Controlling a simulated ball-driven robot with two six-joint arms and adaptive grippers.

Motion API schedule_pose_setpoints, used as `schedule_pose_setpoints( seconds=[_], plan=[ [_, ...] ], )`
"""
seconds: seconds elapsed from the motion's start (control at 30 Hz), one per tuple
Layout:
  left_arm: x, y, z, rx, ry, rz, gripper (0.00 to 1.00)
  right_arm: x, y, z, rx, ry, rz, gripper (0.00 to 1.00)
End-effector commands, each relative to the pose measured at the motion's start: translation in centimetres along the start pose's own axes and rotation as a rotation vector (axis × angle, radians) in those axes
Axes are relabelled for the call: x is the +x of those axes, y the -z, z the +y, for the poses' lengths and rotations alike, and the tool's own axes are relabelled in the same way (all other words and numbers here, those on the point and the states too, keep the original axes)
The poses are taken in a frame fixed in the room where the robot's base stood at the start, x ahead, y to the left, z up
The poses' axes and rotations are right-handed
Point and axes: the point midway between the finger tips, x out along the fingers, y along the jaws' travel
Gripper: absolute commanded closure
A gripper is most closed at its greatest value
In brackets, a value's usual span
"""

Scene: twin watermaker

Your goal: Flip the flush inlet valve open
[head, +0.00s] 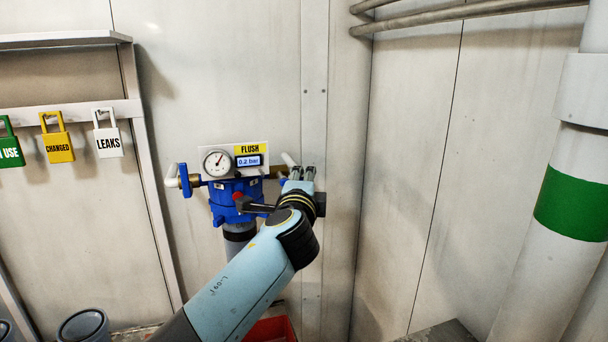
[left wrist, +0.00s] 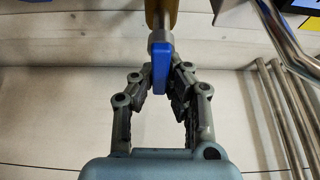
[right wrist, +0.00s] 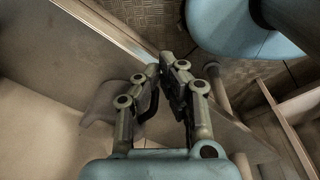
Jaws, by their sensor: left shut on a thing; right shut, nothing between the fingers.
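The flush unit, a blue housing (head: 228,199) with a gauge and a yellow FLUSH label (head: 250,149), is fixed to the wall. My left gripper (head: 301,174) is at its right side. In the left wrist view, a blue valve handle (left wrist: 161,68) on a grey stem lies between the fingertips of the left gripper (left wrist: 160,82), which is shut on it. In the head view my gripper hides most of this handle. Another blue valve handle (head: 185,180) stands upright on the unit's left side. My right gripper (right wrist: 166,68) is shut and empty, out of the head view.
A black lever with a red knob (head: 238,196) sits at the unit's front, close to my left arm. The digital display (head: 249,160) reads 0.2 bar. Padlock tags, one reading LEAKS (head: 108,142), hang at left. A red bin (head: 270,330) is below my arm.

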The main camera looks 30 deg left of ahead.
Motion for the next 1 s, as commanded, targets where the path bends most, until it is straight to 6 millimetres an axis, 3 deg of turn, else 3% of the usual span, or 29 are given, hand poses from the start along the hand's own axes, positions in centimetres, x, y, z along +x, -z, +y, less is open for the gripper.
schedule_pose_setpoints(
  seconds=[0.33, 0.37, 0.47, 0.73, 1.0],
  plan=[
    [-0.1, 0.0, 0.3, 0.004, -0.005, 0.0, 1.0, 0.0, 0.0, 0.0, 0.0, 0.0, 0.0, 1.0],
    [-0.1, 0.0, 0.3, 0.004, -0.005, 0.0, 0.89, 0.0, 0.0, 0.0, 0.0, 0.0, 0.0, 1.0],
    [-0.1, 0.0, 0.3, 0.003, -0.005, 0.0, 0.77, 0.0, 0.0, 0.1, 0.0, -0.001, 0.0, 1.0],
    [-0.2, 0.0, 0.2, 0.002, -0.004, 0.0, 0.77, 0.0, 0.1, 0.7, -0.003, -0.008, 0.001, 1.0],
    [-4.2, 0.1, 0.3, -0.001, -0.007, 0.001, 0.77, 0.0, 0.1, 0.4, -0.002, -0.005, 0.001, 1.0]
  ],
)
